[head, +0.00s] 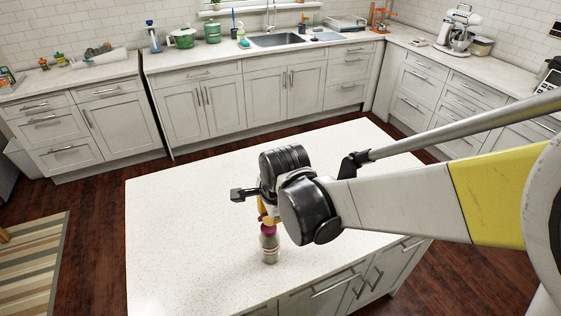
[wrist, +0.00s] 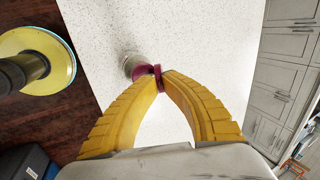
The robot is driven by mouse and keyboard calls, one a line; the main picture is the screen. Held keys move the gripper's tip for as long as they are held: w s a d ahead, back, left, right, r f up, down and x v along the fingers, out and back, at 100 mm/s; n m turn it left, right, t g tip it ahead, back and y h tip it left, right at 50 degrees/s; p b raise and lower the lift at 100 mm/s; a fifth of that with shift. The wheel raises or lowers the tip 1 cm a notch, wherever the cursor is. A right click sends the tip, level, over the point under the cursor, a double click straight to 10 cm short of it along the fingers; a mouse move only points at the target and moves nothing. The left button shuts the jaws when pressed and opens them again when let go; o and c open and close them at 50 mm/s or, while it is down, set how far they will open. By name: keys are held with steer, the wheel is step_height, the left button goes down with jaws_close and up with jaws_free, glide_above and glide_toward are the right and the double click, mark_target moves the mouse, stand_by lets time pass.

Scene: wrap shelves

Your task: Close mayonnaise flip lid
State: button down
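The mayonnaise bottle (head: 269,246) stands upright on the island counter, pale with a magenta cap (head: 268,230). In the wrist view the bottle (wrist: 132,63) is seen from above, with the magenta cap (wrist: 144,68) at its top. A thin magenta piece, the flip lid (wrist: 158,78), stands out from the cap between my yellow fingertips. My gripper (wrist: 159,74) has its fingertips close together on either side of this piece. In the head view my gripper (head: 265,216) is just above the bottle, and my wrist partly covers the fingers.
The white speckled island counter (head: 180,230) is clear around the bottle. Its front edge is close to the bottle, with drawers (head: 330,287) below. Back counters hold a sink (head: 278,40), green pots (head: 182,38) and a stand mixer (head: 460,30), all far away.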

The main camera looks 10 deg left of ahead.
mark_target(272, 232)
steer(key=t+b, duration=0.1)
steer(key=s+f+t+y+b, duration=0.1)
steer(key=b, duration=0.1)
steer(key=d+t+y+b, duration=0.1)
steer(key=b, duration=0.1)
steer(key=shift+s+f+t, duration=0.25)
steer(key=shift+t, duration=0.05)
steer(key=b, duration=0.1)
steer(key=t+y+b, duration=0.1)
steer(key=t+b, duration=0.1)
steer(key=shift+s+d+f+y, duration=0.2)
steer(key=shift+s+f+y, duration=0.05)
steer(key=shift+y, duration=0.15)
steer(key=shift+b, duration=0.6)
steer(key=shift+t+y, duration=0.3)
steer(key=shift+t, duration=0.1)
steer(key=c, duration=1.5)
jaws_free()
steer(key=shift+s, duration=0.1)
steer(key=shift+c, duration=0.2)
steer(key=shift+r, duration=0.1)
